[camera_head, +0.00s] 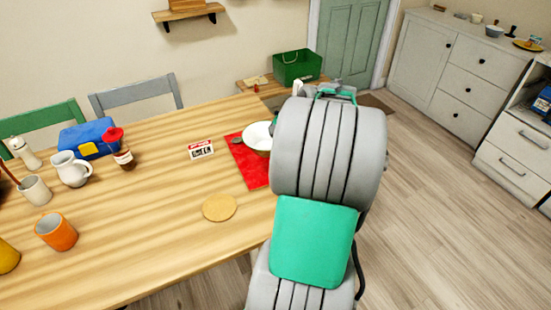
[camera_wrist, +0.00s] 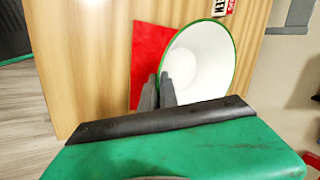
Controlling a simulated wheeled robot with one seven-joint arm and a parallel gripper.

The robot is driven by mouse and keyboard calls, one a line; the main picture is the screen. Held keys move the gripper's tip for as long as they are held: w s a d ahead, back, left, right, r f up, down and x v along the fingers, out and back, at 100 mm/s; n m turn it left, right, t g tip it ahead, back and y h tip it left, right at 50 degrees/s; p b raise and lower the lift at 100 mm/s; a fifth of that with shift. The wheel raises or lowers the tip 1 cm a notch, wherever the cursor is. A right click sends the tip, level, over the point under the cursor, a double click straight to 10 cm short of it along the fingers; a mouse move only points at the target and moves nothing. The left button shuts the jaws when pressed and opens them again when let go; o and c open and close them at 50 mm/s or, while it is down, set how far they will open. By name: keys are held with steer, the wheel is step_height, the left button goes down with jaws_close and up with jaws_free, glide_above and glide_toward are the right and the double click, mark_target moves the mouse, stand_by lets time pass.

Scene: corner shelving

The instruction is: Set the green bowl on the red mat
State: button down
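The green bowl (camera_wrist: 200,60) has a white inside and a green rim in the wrist view. In the head view the bowl (camera_head: 257,134) shows beside my arm, partly hidden by it. My gripper (camera_wrist: 159,88) has its two dark fingers close together at the bowl's rim and looks shut on it. The arm hides the fingers in the head view. The red mat (camera_head: 253,170) lies flat near the table's right end. The mat (camera_wrist: 148,50) also shows in the wrist view, partly covered by the bowl. I cannot tell whether the bowl touches the mat.
A small grey thing (camera_head: 237,140) shows at the bowl's left. A sign (camera_head: 201,149) and a round cork mat (camera_head: 219,208) lie nearby on the wooden table (camera_head: 165,215). A white jug (camera_head: 71,170), a red-capped bottle (camera_head: 123,155) and an orange cup (camera_head: 57,233) stand farther left.

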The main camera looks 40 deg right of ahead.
steer(key=w+d+f, duration=0.1)
steer(key=f, duration=0.1)
steer(key=w+d+f, duration=0.2)
steer(key=f, duration=0.1)
steer(key=shift+w+d+f, duration=0.3)
steer(key=shift+w+f, duration=0.05)
steer(key=shift+w+d+f, duration=0.1)
steer(key=shift+w+f, duration=0.05)
steer(key=shift+f, duration=1.55)
steer(key=shift+f, duration=0.2)
steer(key=c, duration=1.6)
jaws_free()
